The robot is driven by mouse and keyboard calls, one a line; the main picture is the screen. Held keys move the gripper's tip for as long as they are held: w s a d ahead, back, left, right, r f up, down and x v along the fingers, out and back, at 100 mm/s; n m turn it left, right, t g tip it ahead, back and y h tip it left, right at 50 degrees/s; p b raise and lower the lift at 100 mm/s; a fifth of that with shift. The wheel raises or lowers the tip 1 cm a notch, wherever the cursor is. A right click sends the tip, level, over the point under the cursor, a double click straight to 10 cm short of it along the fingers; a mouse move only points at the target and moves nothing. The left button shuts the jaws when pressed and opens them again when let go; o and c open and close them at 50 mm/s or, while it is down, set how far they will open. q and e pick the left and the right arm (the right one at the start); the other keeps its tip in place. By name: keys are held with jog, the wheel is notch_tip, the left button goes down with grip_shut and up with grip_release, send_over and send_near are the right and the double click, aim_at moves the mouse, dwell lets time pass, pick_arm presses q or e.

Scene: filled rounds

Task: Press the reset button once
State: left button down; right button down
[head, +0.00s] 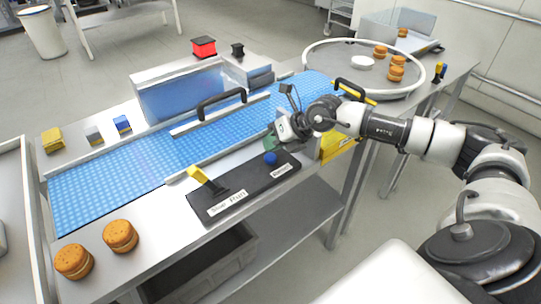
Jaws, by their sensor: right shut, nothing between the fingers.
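A black control panel (238,196) lies along the near edge of the conveyor table. It bears a blue round button (270,158) toward its right end, near a white label that is too small to read surely. A yellow lever (200,177) stands at its left part by a label that seems to read "Run". My right gripper (272,143) is shut and empty. It is just behind and above the blue button in this view; I cannot tell whether it touches it. My left gripper is not in view.
A blue conveyor belt (110,172) runs behind the panel, with black handles (222,101) over it. Two filled rounds (121,236) sit at the front left. A round turntable (330,52) with several rounds is at back right. A red button box (204,47) stands behind.

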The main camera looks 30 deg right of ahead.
aim_at(272, 155)
jog(key=shift+f, duration=0.1)
jog(key=shift+f+b, duration=0.35)
jog(key=shift+f+b, duration=0.45)
jog(key=shift+f, duration=0.05)
dwell(0.7)
dwell(0.4)
jog(key=shift+r+p, duration=0.65)
jog(key=shift+r, duration=0.3)
jog(key=shift+r, duration=0.1)
jog(key=shift+r+p, duration=1.7)
jog(key=shift+r, duration=0.75)
